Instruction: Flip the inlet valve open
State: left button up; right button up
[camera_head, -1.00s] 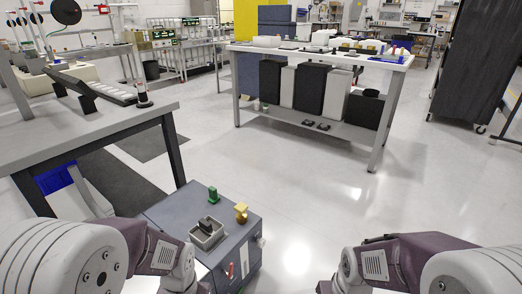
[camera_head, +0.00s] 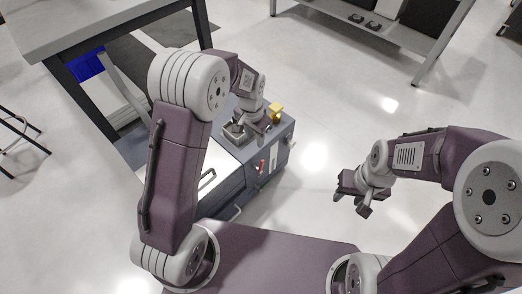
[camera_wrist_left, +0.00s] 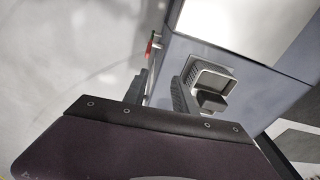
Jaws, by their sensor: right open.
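A small red lever (camera_head: 262,166) sits on the front face of a grey cabinet (camera_head: 283,137); I take it to be the valve handle. It also shows as a red piece (camera_wrist_left: 150,47) in the left wrist view, just beyond the finger ends. My left gripper (camera_head: 264,126) is over the cabinet's top near its front edge, above and apart from the lever. In the left wrist view its two fingers (camera_wrist_left: 159,88) stand apart with nothing between them. My right gripper (camera_head: 352,199) is open and empty over the floor, right of the cabinet.
A grey open-topped box (camera_head: 233,132) with a dark block inside and a yellow fitting (camera_head: 276,111) sit on the cabinet top. A workbench (camera_head: 90,22) stands behind left, another table (camera_head: 385,38) behind right. The floor between is clear.

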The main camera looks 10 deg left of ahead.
aim_at(262, 161)
pick_arm(q)
jog(key=shift+m+g, duration=0.4)
jog(key=shift+g, duration=0.1)
jog(key=f, duration=0.1)
jog(key=d+f, duration=0.1)
jog(key=f, duration=0.1)
jog(key=s+d+f, duration=0.1)
jog(key=shift+d+f, duration=0.25)
jog(key=shift+f, duration=0.15)
notch_tip(262, 161, down, 9)
jog(key=b, duration=0.5)
jog(key=shift+f+b, duration=0.1)
jog(key=shift+b, duration=0.25)
jog(key=shift+s, duration=0.1)
grip_shut()
